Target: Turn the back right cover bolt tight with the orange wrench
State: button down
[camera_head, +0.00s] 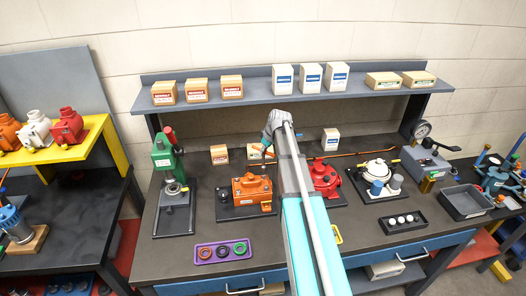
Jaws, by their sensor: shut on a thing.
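My arm reaches over the bench from the front, and its wrist bends down above the orange motor. My gripper (267,142) is small in the view and partly hidden by the wrist. It is shut on a thin tool, apparently the orange wrench (265,152), just behind and above the orange motor (248,188). The orange motor sits on a dark plate with its cover on top. The separate cover bolts are too small to tell apart. I cannot tell whether the wrench touches a bolt. My arm hides the bench between the orange motor and the red motor (323,180).
A green press (166,165) stands left of the orange motor, and a white-topped unit (376,168) stands at the right. A purple tray (222,252) lies in front. A shelf (245,101) with several boxes runs behind. A grey bin (466,203) is at far right.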

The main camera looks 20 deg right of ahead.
jog(key=n, duration=0.1)
jog(key=n+g+y, duration=0.1)
jog(key=n, duration=0.3)
jog(key=shift+w+f+y, duration=0.1)
jog(key=shift+f+y, duration=0.2)
jog(key=n, duration=0.1)
jog(key=n+g, duration=0.1)
jog(key=n, duration=0.1)
jog(key=n+g+b, duration=0.1)
jog(key=n, duration=0.1)
jog(key=shift+f+y, duration=0.25)
jog(key=shift+y, duration=0.15)
jog(key=shift+f, duration=0.25)
dwell(0.5)
jog(key=shift+f+b, duration=0.9)
jog(key=shift+b, duration=0.25)
jog(key=shift+f, duration=0.1)
